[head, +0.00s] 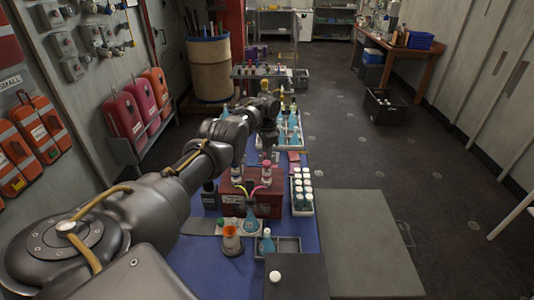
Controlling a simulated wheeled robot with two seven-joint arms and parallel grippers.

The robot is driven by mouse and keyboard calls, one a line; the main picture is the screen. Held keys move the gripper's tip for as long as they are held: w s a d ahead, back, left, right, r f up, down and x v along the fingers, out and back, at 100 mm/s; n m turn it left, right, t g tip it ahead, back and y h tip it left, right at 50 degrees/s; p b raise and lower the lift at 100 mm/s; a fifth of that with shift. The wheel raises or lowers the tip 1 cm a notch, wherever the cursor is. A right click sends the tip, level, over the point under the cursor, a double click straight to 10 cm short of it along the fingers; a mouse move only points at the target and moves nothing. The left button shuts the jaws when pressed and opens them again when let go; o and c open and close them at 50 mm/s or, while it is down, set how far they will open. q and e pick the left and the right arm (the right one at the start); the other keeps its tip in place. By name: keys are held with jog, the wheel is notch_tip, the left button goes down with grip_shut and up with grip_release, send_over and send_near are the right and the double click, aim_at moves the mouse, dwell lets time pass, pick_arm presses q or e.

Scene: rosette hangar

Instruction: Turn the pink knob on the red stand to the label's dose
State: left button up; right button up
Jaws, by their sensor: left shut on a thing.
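The red stand (264,207) sits on the blue-topped table in the head view, with small pale labels on its front too small to read. The pink knob (267,163) tops a bottle-like part at the stand's right. My left gripper (268,152) points down over this knob and appears shut on it; the fingertips are small and dark. A yellow and a pink tube curve down from the stand's front into a blue flask (250,224). My right gripper is not in view.
An orange cup (231,240) and a grey tray (287,246) with a blue bottle stand in front. A white rack (302,192) of white-capped vials is at right. Flasks (288,122) stand farther back. The grey board (365,240) at right is clear.

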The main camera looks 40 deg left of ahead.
pick_arm(q)
jog(key=shift+w+r+m, duration=0.1)
jog(key=shift+m, duration=0.6)
jog(key=o, duration=1)
jog(key=shift+c, duration=0.2)
jog(key=shift+r, duration=0.25)
notch_tip(320, 180, up, 10)
jog(key=b, duration=0.1)
jog(key=shift+d, duration=0.1)
